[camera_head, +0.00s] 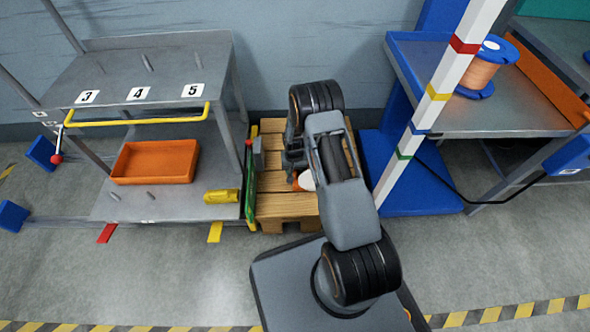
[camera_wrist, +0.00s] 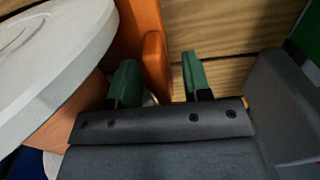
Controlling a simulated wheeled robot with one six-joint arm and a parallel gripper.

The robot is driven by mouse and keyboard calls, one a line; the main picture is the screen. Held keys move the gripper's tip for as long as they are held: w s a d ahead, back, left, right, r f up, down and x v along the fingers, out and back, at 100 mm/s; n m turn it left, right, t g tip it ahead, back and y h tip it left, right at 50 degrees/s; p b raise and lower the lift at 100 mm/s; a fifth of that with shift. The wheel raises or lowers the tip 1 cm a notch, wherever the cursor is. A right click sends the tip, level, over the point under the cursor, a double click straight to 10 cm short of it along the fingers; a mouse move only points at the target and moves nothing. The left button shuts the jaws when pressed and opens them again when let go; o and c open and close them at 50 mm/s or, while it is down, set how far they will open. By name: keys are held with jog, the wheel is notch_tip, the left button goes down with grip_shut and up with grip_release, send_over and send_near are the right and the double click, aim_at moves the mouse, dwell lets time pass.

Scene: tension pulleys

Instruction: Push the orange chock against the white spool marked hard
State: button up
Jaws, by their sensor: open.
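The white spool (camera_wrist: 45,65) fills the left of the wrist view, its round white flange uppermost and copper-coloured winding below. No readable marking shows on it. The orange chock (camera_wrist: 154,62) stands upright beside it, and I cannot tell whether the two touch. My gripper (camera_wrist: 160,76) is open, its green fingertips on either side of the chock's near end. Wood shows between the chock and the right fingertip. In the head view my arm hides most of the spool (camera_head: 308,180) and the chock (camera_head: 295,182).
The spool and chock are on a wooden pallet (camera_head: 285,208). A grey shelf rack with an orange bin (camera_head: 155,162) stands left, a green panel (camera_head: 250,185) at the pallet's edge. A striped post (camera_head: 437,95) and a table with a blue-flanged spool (camera_head: 482,72) are right.

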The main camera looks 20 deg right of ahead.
jog(key=shift+r, duration=0.1)
jog(key=s+a+r+n+t+p, duration=0.1)
jog(key=s+r+p, duration=0.2)
jog(key=r+p, duration=1.45)
jog(key=s+a+r+n+t+p, duration=0.15)
jog(key=r+p, duration=0.25)
jog(key=r, duration=2.6)
jog(key=s+r+p, duration=0.5)
jog(key=r, duration=0.4)
jog(key=s+a+r+n+p, duration=0.1)
jog(key=s+r+p, duration=0.5)
jog(key=r, duration=0.4)
jog(key=s+a+r+t+p, duration=0.1)
jog(key=s+r+p, duration=0.5)
jog(key=r, duration=0.3)
jog(key=shift+r, duration=0.2)
jog(key=shift+s+a, duration=0.1)
